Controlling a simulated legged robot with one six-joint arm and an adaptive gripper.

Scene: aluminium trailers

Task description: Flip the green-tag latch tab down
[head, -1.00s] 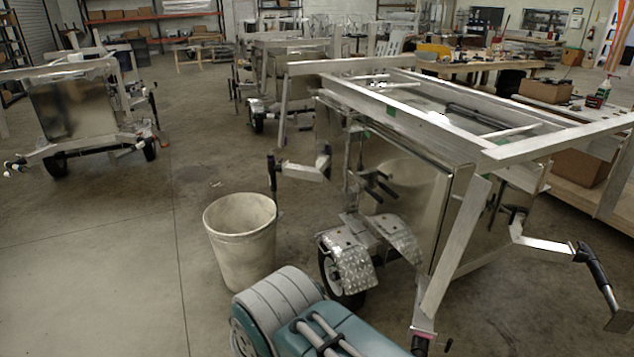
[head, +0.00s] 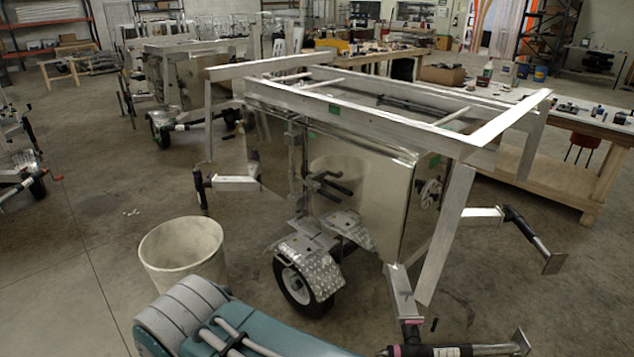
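The nearest aluminium trailer (head: 375,128) stands right of centre, with a shiny metal box (head: 385,205) under an open top frame. One small green tag (head: 334,108) is on the frame's near rail. Another small green mark (head: 311,134) is on the box's upper left edge. Black handles (head: 330,184) stick out from the box's left side, below the green marks. I cannot make out which part is the latch tab, or its position. My teal and grey arm parts cross the bottom of the view; my gripper does not show.
A pale bin (head: 182,252) stands on the floor left of the trailer. The trailer's wheel (head: 296,284) and jack legs (head: 532,240) stick out near me. A wooden workbench (head: 560,170) is behind at right. Open concrete floor lies at left.

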